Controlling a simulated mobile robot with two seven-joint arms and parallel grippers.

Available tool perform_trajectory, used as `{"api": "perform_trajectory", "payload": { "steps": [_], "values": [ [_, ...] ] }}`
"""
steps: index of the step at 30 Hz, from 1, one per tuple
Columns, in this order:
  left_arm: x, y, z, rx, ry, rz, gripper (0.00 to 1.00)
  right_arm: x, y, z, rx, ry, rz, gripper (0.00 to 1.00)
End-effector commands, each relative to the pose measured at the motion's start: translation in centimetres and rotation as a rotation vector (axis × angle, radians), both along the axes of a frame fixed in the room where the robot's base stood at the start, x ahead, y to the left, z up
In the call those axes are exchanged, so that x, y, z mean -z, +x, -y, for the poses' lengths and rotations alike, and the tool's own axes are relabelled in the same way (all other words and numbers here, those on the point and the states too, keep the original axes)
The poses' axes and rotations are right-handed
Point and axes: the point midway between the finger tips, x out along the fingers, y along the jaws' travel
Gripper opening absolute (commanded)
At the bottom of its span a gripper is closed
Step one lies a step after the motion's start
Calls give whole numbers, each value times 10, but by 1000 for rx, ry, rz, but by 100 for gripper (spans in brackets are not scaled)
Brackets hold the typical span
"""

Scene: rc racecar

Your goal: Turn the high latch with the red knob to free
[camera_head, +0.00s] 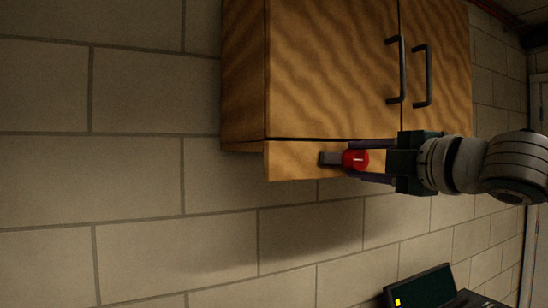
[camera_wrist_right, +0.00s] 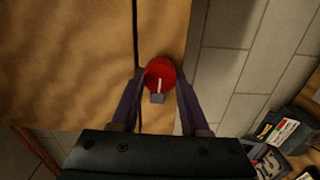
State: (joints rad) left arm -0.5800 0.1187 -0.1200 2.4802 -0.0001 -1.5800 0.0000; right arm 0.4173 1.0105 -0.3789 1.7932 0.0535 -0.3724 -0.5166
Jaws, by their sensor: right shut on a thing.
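The red knob (camera_head: 355,159) of the latch sits on the lower strip of the wooden cabinet (camera_head: 330,70), below its doors. A grey latch piece (camera_head: 329,158) sticks out to the left of the knob. My right gripper (camera_head: 362,161) comes in from the right with its fingers shut on the knob, one above and one below. In the right wrist view the knob (camera_wrist_right: 160,74) lies between the two fingertips (camera_wrist_right: 160,82), with a white mark on its face and a small grey piece under it. My left gripper is not in view.
Two dark door handles (camera_head: 409,75) stick out above my right gripper. A block wall (camera_head: 130,180) fills the left and lower view. A dark device with a screen (camera_head: 420,288) stands at the bottom right. The space left of the cabinet is free.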

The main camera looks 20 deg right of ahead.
Motion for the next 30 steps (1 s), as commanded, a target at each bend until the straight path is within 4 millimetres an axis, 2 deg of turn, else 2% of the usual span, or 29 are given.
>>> {"api": "perform_trajectory", "payload": {
  "steps": [20, 21, 28, 30],
  "values": [
    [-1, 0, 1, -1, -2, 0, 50, 0, 0, -1, -4, -68, 6, 0],
    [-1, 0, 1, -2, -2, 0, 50, 0, 0, -1, -4, -68, 6, 46],
    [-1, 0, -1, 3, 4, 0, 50, 0, 0, -1, -2, -66, 6, 72],
    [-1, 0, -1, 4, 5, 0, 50, 0, 0, -1, -2, -66, 5, 75]
  ]
}}
